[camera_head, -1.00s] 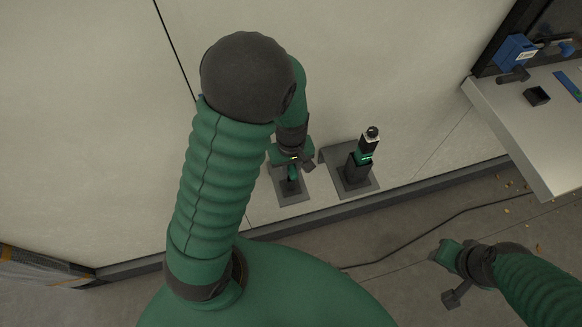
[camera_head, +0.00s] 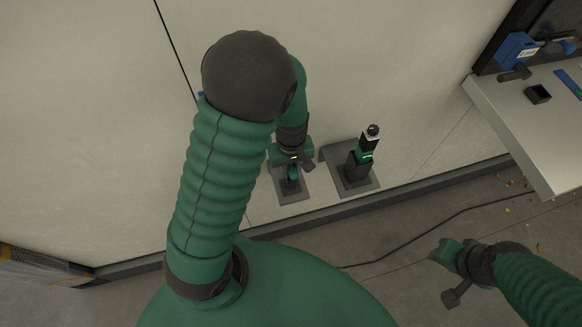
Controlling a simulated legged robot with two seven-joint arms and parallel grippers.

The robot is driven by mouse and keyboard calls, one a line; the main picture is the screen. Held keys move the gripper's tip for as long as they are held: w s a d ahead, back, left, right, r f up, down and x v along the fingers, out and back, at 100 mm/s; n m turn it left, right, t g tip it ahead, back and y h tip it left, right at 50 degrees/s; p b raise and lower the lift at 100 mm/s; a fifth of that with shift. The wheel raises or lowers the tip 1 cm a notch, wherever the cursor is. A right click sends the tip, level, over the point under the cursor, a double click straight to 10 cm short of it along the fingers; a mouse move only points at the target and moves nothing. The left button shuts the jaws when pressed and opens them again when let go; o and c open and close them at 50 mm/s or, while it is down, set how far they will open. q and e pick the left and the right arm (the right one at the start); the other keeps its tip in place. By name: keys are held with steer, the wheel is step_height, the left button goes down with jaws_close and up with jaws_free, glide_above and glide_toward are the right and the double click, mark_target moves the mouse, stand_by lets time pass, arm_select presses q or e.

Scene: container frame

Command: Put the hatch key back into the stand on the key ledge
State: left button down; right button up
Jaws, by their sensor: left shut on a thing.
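My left gripper (camera_head: 293,165) is at the small grey key ledge (camera_head: 292,196) on the wall, left of centre. It is shut on a small green thing (camera_head: 293,175), which seems to be the hatch key. The thing is just above the ledge, where a dark stand is partly visible. The gripper and my arm hide most of the key and stand, so I cannot tell whether the key is in the stand. My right gripper (camera_head: 449,274) is at the lower right, its fingers apart and empty, away from the ledge.
A second grey ledge (camera_head: 329,156) right of the key ledge holds an upright black device (camera_head: 361,158) with a green light. A grey shelf (camera_head: 515,125) at the right carries a blue item (camera_head: 515,50) and a black box (camera_head: 537,94). A dark cable (camera_head: 430,240) lies on the floor.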

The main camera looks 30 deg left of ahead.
arm_select(q)
steer(key=shift+f+b, duration=0.5)
steer(key=shift+f, duration=0.2)
stand_by(0.5)
steer(key=c, duration=1.2)
jaws_free()
steer(key=shift+o, duration=0.2)
step_height(320, 180, up, 17)
steer(key=shift+f+p, duration=0.1)
steer(key=shift+p, duration=0.2)
step_height(320, 180, up, 6)
steer(key=p, duration=0.6)
